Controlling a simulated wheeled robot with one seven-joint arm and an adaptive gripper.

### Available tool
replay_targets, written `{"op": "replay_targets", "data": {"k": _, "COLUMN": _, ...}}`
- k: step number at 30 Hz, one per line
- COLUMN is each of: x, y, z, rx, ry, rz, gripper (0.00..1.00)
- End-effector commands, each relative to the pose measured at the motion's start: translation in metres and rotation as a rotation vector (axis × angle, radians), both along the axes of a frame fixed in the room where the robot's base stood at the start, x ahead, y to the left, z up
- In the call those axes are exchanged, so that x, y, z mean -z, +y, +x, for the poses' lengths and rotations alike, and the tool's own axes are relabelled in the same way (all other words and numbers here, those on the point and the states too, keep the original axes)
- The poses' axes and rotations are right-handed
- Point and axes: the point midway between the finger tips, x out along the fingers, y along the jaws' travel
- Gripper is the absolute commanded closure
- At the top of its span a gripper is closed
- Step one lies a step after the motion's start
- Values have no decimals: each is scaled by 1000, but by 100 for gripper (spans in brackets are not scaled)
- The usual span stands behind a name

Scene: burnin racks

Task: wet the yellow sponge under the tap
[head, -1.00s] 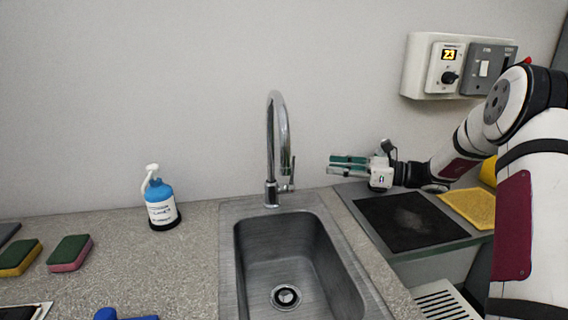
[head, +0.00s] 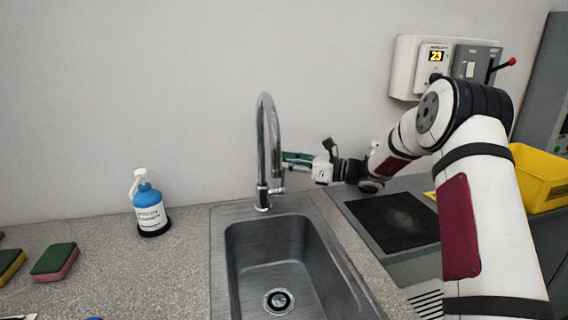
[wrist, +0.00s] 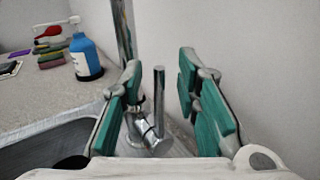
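The yellow sponge (head: 10,266), with a green top, lies on the counter at the left edge of the head view, partly cut off. The chrome tap (head: 262,150) stands behind the sink (head: 232,262); no water shows from its spout. My gripper (head: 286,160) is just right of the tap, at the height of its lower column. In the wrist view my gripper (wrist: 160,70) is open and empty, its green-padded fingers on either side of the upright tap lever (wrist: 159,98). I cannot tell whether a finger touches the lever.
A dark plate (head: 398,221) is at the right. A yellow bin (head: 545,182) and a wall control box (head: 412,68) are farther right.

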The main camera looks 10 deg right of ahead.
Motion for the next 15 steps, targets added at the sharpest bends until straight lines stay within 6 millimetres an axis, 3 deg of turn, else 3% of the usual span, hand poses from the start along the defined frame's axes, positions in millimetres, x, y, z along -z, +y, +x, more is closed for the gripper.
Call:
{"op": "replay_targets", "data": {"k": 11, "x": 0, "y": 6, "z": 4, "rx": 1, "ry": 1, "rz": 1, "gripper": 71}}
{"op": "replay_targets", "data": {"k": 12, "x": 0, "y": 6, "z": 4, "rx": 1, "ry": 1, "rz": 1, "gripper": 73}}
{"op": "replay_targets", "data": {"k": 15, "x": 0, "y": 6, "z": 4, "rx": 1, "ry": 0, "rz": 0, "gripper": 96}}
